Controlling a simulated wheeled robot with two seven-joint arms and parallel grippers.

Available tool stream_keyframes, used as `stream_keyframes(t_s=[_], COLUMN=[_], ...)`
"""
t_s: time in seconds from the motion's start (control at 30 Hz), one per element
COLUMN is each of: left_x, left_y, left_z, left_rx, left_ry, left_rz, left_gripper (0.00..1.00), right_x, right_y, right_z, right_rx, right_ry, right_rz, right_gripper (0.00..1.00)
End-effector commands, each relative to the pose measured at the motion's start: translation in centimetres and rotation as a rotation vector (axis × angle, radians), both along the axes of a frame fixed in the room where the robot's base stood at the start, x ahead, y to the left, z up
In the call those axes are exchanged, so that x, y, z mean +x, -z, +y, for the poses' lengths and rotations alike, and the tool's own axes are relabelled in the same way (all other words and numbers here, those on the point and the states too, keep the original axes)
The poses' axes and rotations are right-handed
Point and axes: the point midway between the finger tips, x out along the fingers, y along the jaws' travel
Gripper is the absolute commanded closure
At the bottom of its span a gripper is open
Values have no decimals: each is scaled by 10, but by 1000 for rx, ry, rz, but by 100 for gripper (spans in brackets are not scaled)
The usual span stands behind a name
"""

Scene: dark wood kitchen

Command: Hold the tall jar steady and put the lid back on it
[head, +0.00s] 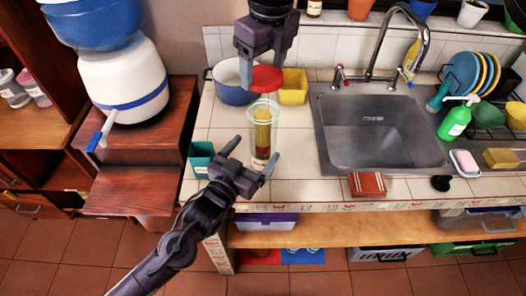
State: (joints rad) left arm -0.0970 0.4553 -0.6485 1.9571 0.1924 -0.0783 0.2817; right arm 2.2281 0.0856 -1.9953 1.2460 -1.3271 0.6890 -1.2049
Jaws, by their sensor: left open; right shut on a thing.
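The tall clear jar (262,132) stands upright on the tiled counter, with yellow and dark red contents and an open greenish rim. My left gripper (250,160) is open at the jar's lower part, its fingers on the near side; I cannot tell whether they touch it. My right gripper (264,68) is shut on the red lid (267,80) and holds it above and slightly behind the jar's rim in the picture. A gap shows between lid and rim.
A blue-and-white pot (233,94) and a yellow container (293,88) stand behind the jar. A teal cup (202,155) is to its left. The sink (372,130) lies to the right. A red-brown block (367,184) sits near the counter's front edge.

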Motion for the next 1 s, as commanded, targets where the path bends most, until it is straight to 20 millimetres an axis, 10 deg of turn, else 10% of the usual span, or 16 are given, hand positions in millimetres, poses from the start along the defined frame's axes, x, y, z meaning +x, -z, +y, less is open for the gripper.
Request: stream_keyframes(t_s=[0.3,0.73,1.0], left_x=[41,48,48], left_y=[0,0,0], left_z=[-23,-28,-27], left_rx=[-1,0,0], left_ry=[-2,-1,-1], left_rz=[0,1,1], left_gripper=[12,12,45], right_x=[0,0,0], right_y=[0,0,0], right_z=[0,0,0], right_rx=[0,0,0], right_ry=[0,0,0], right_rz=[0,0,0], right_gripper=[52,52,52])
